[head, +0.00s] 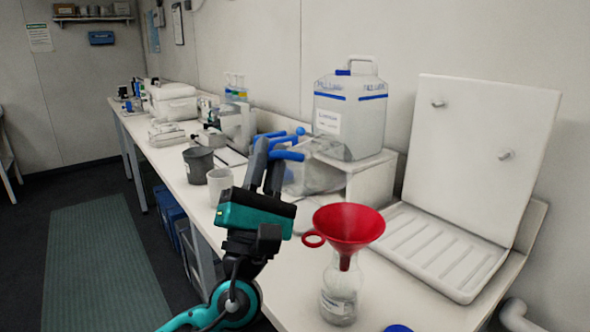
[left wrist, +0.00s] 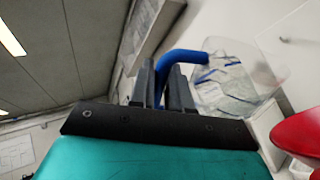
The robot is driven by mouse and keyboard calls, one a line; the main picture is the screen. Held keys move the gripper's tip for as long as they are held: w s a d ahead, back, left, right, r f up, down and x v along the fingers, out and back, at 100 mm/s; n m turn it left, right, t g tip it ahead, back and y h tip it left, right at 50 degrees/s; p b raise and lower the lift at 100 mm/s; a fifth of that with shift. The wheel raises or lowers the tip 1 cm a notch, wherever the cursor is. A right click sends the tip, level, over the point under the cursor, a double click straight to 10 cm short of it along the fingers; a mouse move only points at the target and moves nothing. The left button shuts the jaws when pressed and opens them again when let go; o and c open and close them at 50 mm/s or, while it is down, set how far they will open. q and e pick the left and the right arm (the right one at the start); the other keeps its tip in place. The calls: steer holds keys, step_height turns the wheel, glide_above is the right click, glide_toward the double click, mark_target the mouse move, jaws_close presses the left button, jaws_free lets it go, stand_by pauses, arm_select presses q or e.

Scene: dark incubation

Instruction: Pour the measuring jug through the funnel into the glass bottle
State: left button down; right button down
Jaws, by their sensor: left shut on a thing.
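My left gripper (head: 267,165) is shut on the blue handle of the clear measuring jug (head: 316,174). The jug is held above the bench, up and left of the funnel in the head view. It also shows in the left wrist view (left wrist: 232,85), right of the fingers. Its contents and exact tilt are hard to make out. The red funnel (head: 348,226) sits with its spout in the neck of the glass bottle (head: 340,293), which stands upright on the bench. The funnel's edge shows in the left wrist view (left wrist: 301,134). My right gripper is not in view.
A large carboy (head: 350,115) stands on a white riser (head: 372,178) behind the jug. A white drying rack (head: 440,250) is to the right. A white mug (head: 220,186) and a grey beaker (head: 198,163) stand to the left. A blue cap (head: 397,328) lies at the front.

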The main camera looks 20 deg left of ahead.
arm_select(q)
steer(key=shift+s+d+r+m+t+h+b, duration=0.1)
steer(key=shift+d+m+t+h+b, duration=0.1)
steer(key=shift+m+h+b, duration=0.25)
steer(key=shift+s+d+r+m+t+h+b, duration=0.15)
steer(key=shift+m+h+b, duration=0.1)
steer(key=shift+m+h, duration=0.35)
